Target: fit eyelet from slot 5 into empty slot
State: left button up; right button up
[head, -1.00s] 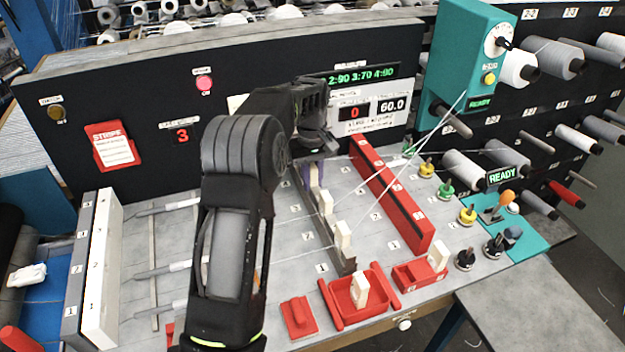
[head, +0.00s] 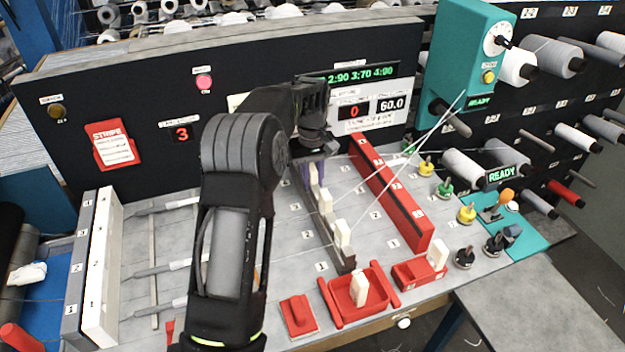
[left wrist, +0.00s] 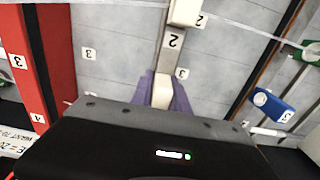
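A dark rail (head: 331,250) on the grey board bears several cream eyelets; one near eyelet (head: 343,234) and one farther back (head: 326,203) stand upright in it. My left gripper (left wrist: 164,92) has purple fingers, which lie against both sides of a cream eyelet (left wrist: 161,91) by label 3 in the left wrist view. I see no gap there. In the head view this gripper (head: 313,170) points down at the far part of the rail, partly hidden by my arm. Whether the eyelet is fully seated cannot be told. My right gripper is not in view.
A red tray (head: 340,312) holds a cream block (head: 359,288) in front. A long red bar (head: 390,200) stands right of the rail. Threads cross above the board to the teal unit (head: 462,50). Coloured pegs (head: 445,188) stand at the right.

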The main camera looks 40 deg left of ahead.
aim_at(314, 167)
pick_arm(q)
jog(key=shift+o, duration=1.3)
jog(key=shift+s+f, duration=0.25)
jog(key=shift+f, duration=0.15)
jog(key=shift+a, duration=0.15)
jog(key=shift+s, duration=0.15)
jog(key=r, duration=0.5)
jog(key=w+r, duration=0.1)
jog(key=r, duration=0.2)
jog(key=shift+r, duration=0.3)
jog(key=shift+o, duration=0.5)
jog(key=shift+d, duration=0.2)
